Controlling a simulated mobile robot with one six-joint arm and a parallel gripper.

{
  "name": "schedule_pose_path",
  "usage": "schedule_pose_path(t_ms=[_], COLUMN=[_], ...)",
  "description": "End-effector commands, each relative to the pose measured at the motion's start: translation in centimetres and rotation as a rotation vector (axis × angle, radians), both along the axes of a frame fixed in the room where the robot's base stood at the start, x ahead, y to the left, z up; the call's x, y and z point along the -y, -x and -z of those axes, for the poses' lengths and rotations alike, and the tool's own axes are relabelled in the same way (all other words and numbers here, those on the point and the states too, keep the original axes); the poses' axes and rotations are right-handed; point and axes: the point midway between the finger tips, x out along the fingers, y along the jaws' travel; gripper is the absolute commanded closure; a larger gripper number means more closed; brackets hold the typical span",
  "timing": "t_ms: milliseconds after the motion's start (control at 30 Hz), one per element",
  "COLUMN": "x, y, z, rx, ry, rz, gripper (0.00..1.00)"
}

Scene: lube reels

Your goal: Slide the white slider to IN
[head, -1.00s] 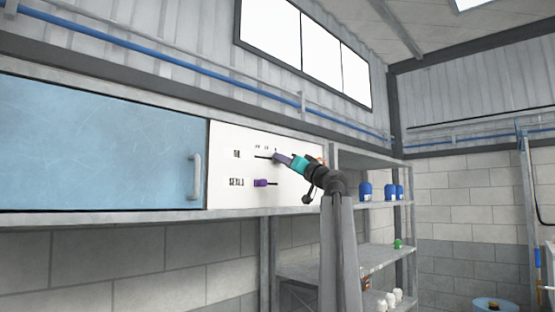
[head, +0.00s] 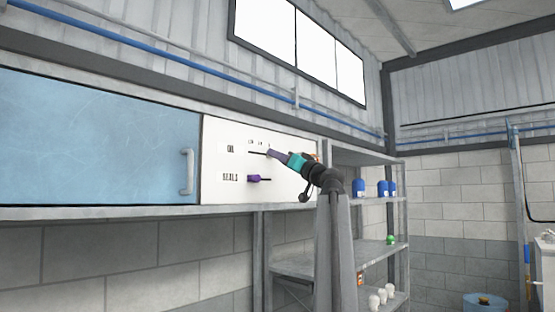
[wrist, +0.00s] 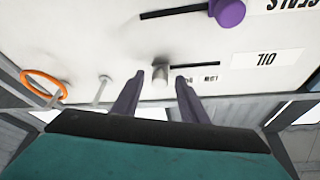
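The white slider (wrist: 160,74) is a small pale knob at the left end of the visible OIL slot (wrist: 198,66) in the wrist view, where the lettering is upside down. My gripper (wrist: 160,77) is open, with one purple finger on each side of the knob and a visible gap to each. In the head view my gripper (head: 271,154) reaches the right end of the OIL slot on the white panel (head: 220,150) and hides the knob. Small marks above the slot are too small to read there.
A purple slider (head: 254,179) sits on the SEALS slot below; it also shows in the wrist view (wrist: 229,12). An orange ring (wrist: 44,84) and a pale peg (wrist: 102,90) are beside my gripper. A blue door (head: 95,140) is left of the panel, shelves (head: 375,200) right.

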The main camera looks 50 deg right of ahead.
Motion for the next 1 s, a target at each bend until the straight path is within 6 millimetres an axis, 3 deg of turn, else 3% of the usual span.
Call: schedule_pose_path(t_ms=[700, 1000], x=[-2.1, -2.5], y=[9.8, 11.5], z=[4.3, 4.8], rx=[-0.001, -0.001], ry=[0.001, 0.000], rz=[0.003, 0.001], gripper=[0.60, 0.60])
